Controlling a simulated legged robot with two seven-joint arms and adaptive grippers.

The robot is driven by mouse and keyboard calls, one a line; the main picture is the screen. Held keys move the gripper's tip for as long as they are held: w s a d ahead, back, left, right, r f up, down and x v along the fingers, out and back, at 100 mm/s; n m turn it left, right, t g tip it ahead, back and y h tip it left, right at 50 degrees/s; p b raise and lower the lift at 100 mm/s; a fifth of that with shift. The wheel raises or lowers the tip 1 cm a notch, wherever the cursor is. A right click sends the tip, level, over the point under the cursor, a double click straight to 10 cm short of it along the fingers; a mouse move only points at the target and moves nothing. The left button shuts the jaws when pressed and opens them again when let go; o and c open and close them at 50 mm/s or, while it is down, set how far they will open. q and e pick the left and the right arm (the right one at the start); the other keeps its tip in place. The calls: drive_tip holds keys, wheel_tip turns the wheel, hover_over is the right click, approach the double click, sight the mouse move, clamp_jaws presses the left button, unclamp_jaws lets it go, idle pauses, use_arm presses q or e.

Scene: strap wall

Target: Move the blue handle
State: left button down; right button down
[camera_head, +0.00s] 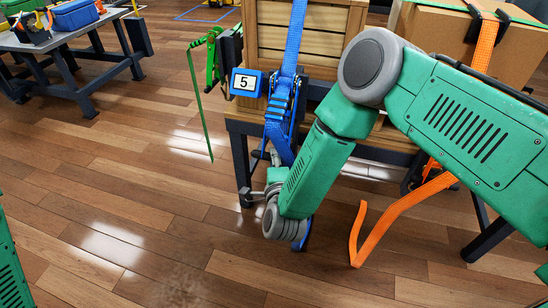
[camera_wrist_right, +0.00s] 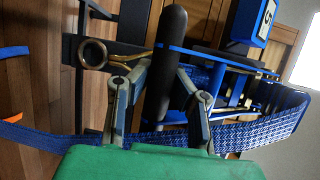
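The blue ratchet (camera_head: 281,103) hangs on the blue strap (camera_head: 293,40) at the front of a wooden crate, beside a blue box marked 5 (camera_head: 246,83). In the wrist view its blue frame (camera_wrist_right: 235,62) lies right of a black bar-shaped grip (camera_wrist_right: 170,65), which seems to belong to the handle. My right gripper (camera_head: 252,192) is low in front of the stand, partly hidden by my wrist. In the wrist view the right gripper's fingers (camera_wrist_right: 160,72) lie on both sides of the black grip, close to it. Contact is unclear. My left gripper is out of view.
A second crate (camera_head: 470,45) with an orange strap (camera_head: 400,205) stands at right, the strap's tail hanging to the floor. A green strap (camera_head: 200,95) hangs left of the ratchet. A table (camera_head: 72,40) with tools is far left. The wooden floor (camera_head: 130,190) between is clear.

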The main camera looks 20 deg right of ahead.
drive_tip(key=s+a+r+m+g+y+p, duration=0.1)
drive_tip(key=s+a+r+g+p, duration=0.3)
drive_tip(key=p, duration=0.9)
wheel_tip(320, 180, up, 2)
drive_tip(key=shift+s+r+m+g+y, duration=0.1)
drive_tip(key=shift+s+m+g+y, duration=0.35)
drive_tip(key=shift+s, duration=0.65)
drive_tip(key=c, duration=1.9)
unclamp_jaws()
drive_tip(key=o, duration=0.5)
